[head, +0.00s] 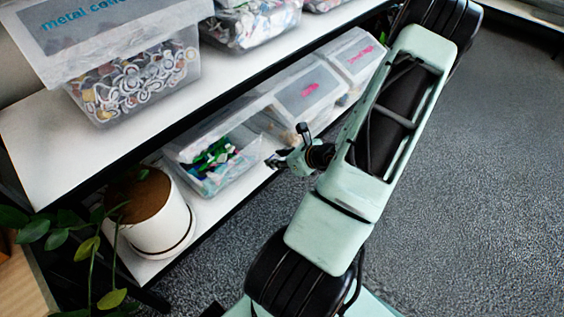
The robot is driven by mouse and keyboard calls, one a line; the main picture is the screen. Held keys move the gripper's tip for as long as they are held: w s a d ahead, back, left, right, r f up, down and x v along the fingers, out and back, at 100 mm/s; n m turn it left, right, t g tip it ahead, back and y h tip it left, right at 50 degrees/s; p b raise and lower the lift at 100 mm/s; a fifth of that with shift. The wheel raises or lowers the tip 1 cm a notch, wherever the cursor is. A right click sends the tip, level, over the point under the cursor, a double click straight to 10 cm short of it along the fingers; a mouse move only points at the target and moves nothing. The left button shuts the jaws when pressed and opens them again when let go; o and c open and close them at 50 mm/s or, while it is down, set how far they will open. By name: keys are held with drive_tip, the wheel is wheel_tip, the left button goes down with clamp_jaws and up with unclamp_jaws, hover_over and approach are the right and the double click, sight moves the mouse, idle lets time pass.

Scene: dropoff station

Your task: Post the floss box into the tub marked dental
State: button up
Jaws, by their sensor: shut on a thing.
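My gripper (279,161) is at the right front corner of an open clear tub (207,193) on the lower shelf. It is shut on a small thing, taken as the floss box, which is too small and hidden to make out. The open tub holds green, blue and white items, and no label on it is readable. Behind it stand a clear tub with pink lettering (296,104) and another pink-lettered tub (363,70). Their words are too small to read, so I cannot tell which tub is marked dental.
The upper shelf (45,150) overhangs the lower tubs. It carries a tub of metal pieces (133,83) and a tub of plastic-looking waste (250,24). A potted plant in a white pot (161,230) stands left of the open tub. Grey carpet (480,190) is clear on the right.

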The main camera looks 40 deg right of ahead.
drive_tip(key=w+a+f+b, duration=0.1)
drive_tip(key=w+b, duration=0.3)
drive_tip(key=w, duration=1.5)
drive_tip(key=shift+a+f+b, duration=0.3)
drive_tip(key=shift+f+b, duration=0.05)
drive_tip(key=shift+f, duration=0.05)
drive_tip(key=o, duration=0.8)
drive_tip(key=v, duration=1.2)
